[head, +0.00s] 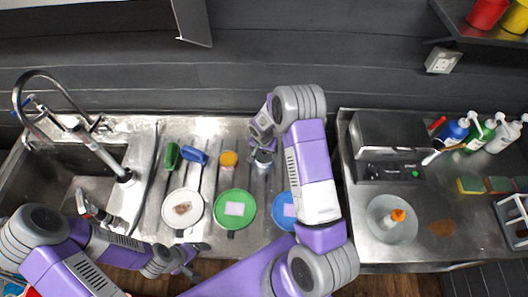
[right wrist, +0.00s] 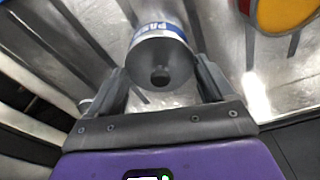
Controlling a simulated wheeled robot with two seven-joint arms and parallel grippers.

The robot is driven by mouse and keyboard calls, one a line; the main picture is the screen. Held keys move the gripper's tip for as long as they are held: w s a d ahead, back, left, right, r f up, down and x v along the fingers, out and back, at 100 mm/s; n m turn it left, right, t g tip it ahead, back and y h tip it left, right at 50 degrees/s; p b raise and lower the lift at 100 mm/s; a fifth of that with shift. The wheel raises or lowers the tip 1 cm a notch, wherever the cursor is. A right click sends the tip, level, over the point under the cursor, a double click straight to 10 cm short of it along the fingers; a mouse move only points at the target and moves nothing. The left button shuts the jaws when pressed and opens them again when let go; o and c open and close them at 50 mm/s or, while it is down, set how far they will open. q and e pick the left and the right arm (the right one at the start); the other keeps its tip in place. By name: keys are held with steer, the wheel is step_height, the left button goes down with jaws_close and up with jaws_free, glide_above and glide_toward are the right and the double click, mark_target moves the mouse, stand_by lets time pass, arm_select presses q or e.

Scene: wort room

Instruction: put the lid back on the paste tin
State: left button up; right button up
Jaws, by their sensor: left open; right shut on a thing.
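The paste tin (head: 263,161) stands on the ribbed metal drainboard in the head view, just below my right gripper. In the right wrist view, its blue-and-white label (right wrist: 158,30) shows beyond a dark grey round lid (right wrist: 150,65) with a small black knob. My right gripper (head: 264,148) is shut, its fingers on either side of the lid in the wrist view (right wrist: 162,85). The lid lines up with the tin; I cannot tell whether it is seated or slightly apart. My left gripper (head: 187,268) is open and empty, low at the drainboard's front edge.
An orange-topped container (head: 229,159) stands close left of the tin. White (head: 182,209), green (head: 235,209) and blue (head: 285,211) round items lie in front. A sink (head: 80,165) is at left.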

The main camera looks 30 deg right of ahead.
steer(key=shift+b, duration=0.35)
stand_by(0.6)
steer(key=o, duration=0.9)
steer(key=shift+r, duration=0.1)
steer(key=shift+r+p, duration=1.8)
steer(key=shift+r, duration=1.6)
jaws_close()
